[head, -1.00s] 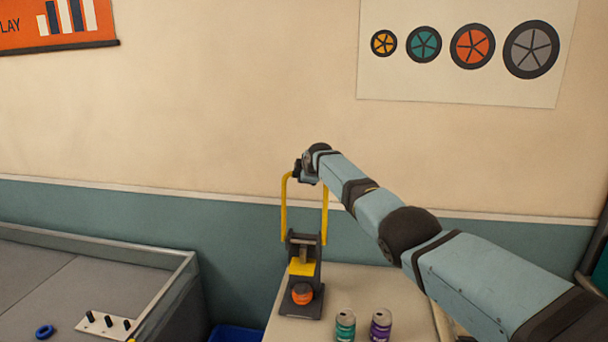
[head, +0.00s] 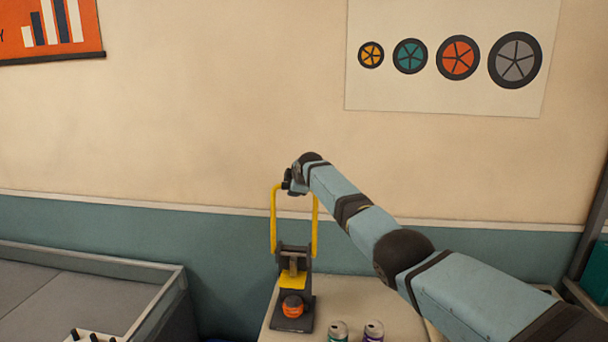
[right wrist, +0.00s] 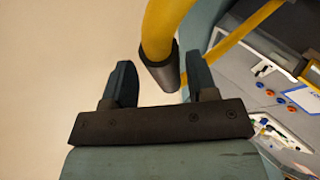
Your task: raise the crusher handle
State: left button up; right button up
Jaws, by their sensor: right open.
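The can crusher stands on a pale table, with a dark frame (head: 304,312), a yellow block and an orange part low at its front. Its yellow handle (head: 274,222) points up, its two bars rising nearly upright from the frame. My right gripper (head: 290,181) is at the top of the handle, and my arm partly hides that end. In the right wrist view my right gripper (right wrist: 160,88) is open, with the handle's dark grip (right wrist: 163,74) between or just past its fingers. I cannot tell whether they touch. My left gripper is out of view.
A green can (head: 338,331) and a purple can (head: 373,331) stand right of the crusher, cut off by the lower edge. A grey walled table (head: 150,310) is at the left. The wall behind holds a poster of wheels (head: 445,100). Space above the crusher is clear.

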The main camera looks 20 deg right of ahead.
jog(key=shift+s+d+r, duration=0.1)
jog(key=shift+s+r, duration=0.1)
jog(key=shift+s, duration=0.15)
jog(key=b+v, duration=0.1)
jog(key=v, duration=1)
jog(key=shift+s+r+b, duration=0.25)
jog(key=shift+s+b, duration=0.1)
jog(key=shift+b, duration=0.05)
